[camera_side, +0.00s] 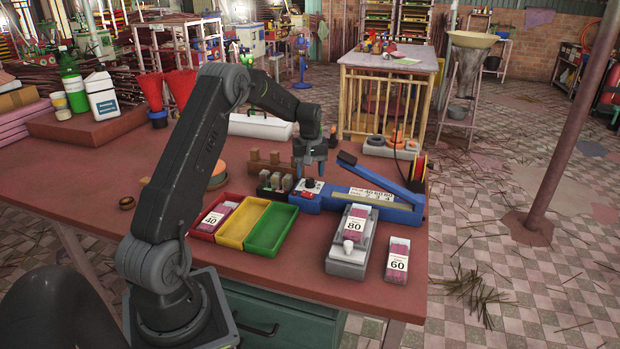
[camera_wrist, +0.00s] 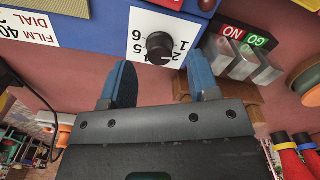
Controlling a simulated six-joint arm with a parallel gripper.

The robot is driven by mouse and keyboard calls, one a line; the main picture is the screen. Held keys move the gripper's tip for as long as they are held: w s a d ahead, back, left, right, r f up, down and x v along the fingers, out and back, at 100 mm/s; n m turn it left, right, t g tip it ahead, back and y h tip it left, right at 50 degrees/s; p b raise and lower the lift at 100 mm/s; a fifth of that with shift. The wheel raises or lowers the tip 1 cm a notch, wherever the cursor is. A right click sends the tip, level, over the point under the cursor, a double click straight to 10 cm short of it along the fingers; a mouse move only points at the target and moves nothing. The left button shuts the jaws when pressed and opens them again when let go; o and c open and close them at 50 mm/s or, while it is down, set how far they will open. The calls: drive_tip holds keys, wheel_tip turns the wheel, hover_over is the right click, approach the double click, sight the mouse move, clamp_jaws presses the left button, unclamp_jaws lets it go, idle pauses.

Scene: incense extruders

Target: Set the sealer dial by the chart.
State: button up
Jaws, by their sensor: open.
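The blue sealer (camera_side: 335,203) lies on the red-brown table with its long arm raised. Its chart (camera_side: 372,195) is a white label with FILM and DIAL rows; FILM reads 40, 60, 80, and the DIAL row is too small to read surely. The chart's edge shows upside down in the wrist view (camera_wrist: 22,30). The black dial knob (camera_wrist: 160,45) sits on a white numbered plate; its pointer setting is unclear. My gripper (camera_side: 310,172) is just above the dial end. In the wrist view my gripper (camera_wrist: 163,78) is open and empty, fingers apart, with the knob beyond the gap.
Red (camera_side: 203,233), yellow (camera_side: 232,238) and green (camera_side: 262,247) trays stand in front; a packet marked 40 (camera_side: 215,215) is in the red one. Packet 80 (camera_side: 355,222) rests on a grey stand, packet 60 (camera_side: 398,258) on the table. NO/GO blocks (camera_wrist: 245,60) sit close beside the dial.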

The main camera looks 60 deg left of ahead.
sight(310, 182)
drive_tip(key=shift+f, duration=1.35)
drive_tip(key=shift+c, duration=0.3)
drive_tip(key=c, duration=0.9)
drive_tip(key=shift+o, duration=0.2)
